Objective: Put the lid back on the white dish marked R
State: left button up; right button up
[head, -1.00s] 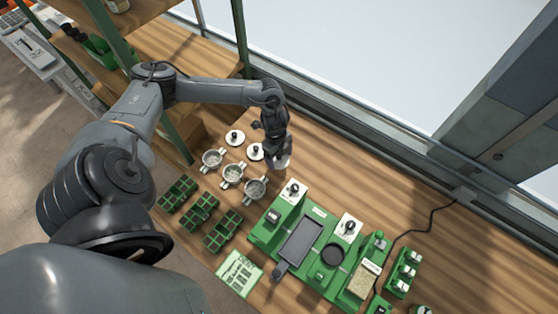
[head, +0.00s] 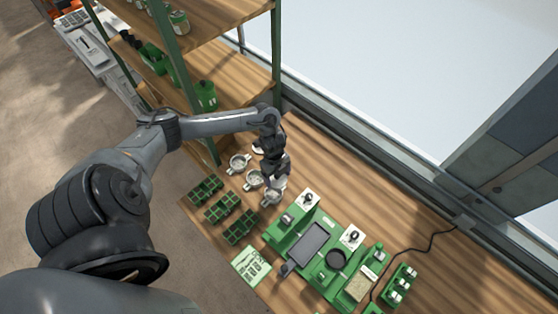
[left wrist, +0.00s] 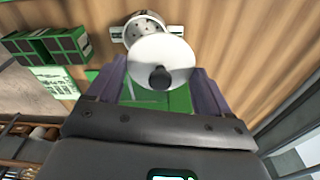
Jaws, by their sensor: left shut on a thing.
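My left gripper (head: 277,178) is shut on a white round lid with a black knob, seen in the left wrist view (left wrist: 172,52). The lid is above and beside the nearest white two-handled dish (head: 271,198), partly covering it in the left wrist view (left wrist: 143,24). I cannot tell whether they touch. That dish is open, with dark specks inside. Two more such dishes, the middle one (head: 254,180) and the far one (head: 238,163), stand open in a row. No letter is readable on any dish. My right gripper is not in view.
Green seedling trays (head: 222,207) lie left of the dishes. A green seeder station (head: 290,243) stands to the right. A printed card (head: 251,266) lies at the front edge. A wooden shelf (head: 235,77) rises behind the arm. Bare bench lies toward the window.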

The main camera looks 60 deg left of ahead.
aim_at(273, 183)
pick_arm(q)
jog(key=shift+s+d+r, duration=0.1)
jog(key=shift+s+d, duration=0.4)
jog(key=shift+s, duration=0.2)
jog(key=shift+s+d+p, duration=0.1)
jog(key=shift+s+p, duration=0.15)
jog(key=shift+p, duration=0.1)
jog(key=shift+s+f, duration=0.25)
jog(key=shift+f, duration=0.15)
notch_tip(273, 183, down, 4)
jog(key=b, duration=0.4)
jog(key=shift+f+b, duration=0.9)
jog(key=shift+f, duration=0.15)
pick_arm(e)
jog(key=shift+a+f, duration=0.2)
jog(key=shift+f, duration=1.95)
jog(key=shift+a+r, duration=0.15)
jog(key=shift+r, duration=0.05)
pick_arm(q)
jog(key=shift+p, duration=0.4)
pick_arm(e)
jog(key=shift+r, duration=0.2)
pick_arm(q)
jog(key=shift+f, duration=0.15)
